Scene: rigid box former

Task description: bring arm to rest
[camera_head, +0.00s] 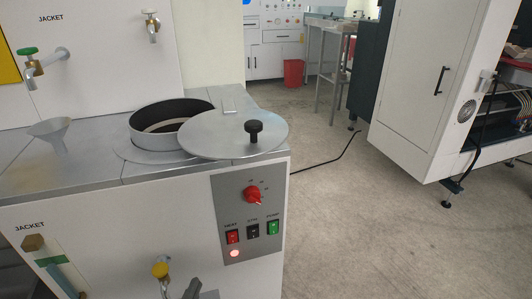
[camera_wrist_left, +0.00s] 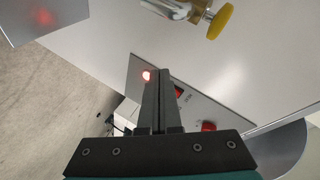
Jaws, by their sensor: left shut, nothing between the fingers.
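My left gripper (camera_head: 193,287) shows only as a small grey tip at the bottom edge of the head view, in front of the machine's front face and just right of a yellow-knobbed valve (camera_head: 160,270). In the left wrist view the fingers of my left gripper (camera_wrist_left: 161,74) are together with nothing between them. They point toward the control panel (camera_wrist_left: 135,80) with its lit red lamp (camera_wrist_left: 147,76). The yellow-knobbed valve also shows in the wrist view (camera_wrist_left: 220,21). My right gripper is in neither view.
The machine's top carries an open round pot (camera_head: 170,118), a round lid (camera_head: 232,136) lying beside it and partly over its edge, and a funnel (camera_head: 52,132). The control panel (camera_head: 247,215) has a red knob and several switches. Open floor (camera_head: 390,230) lies to the right.

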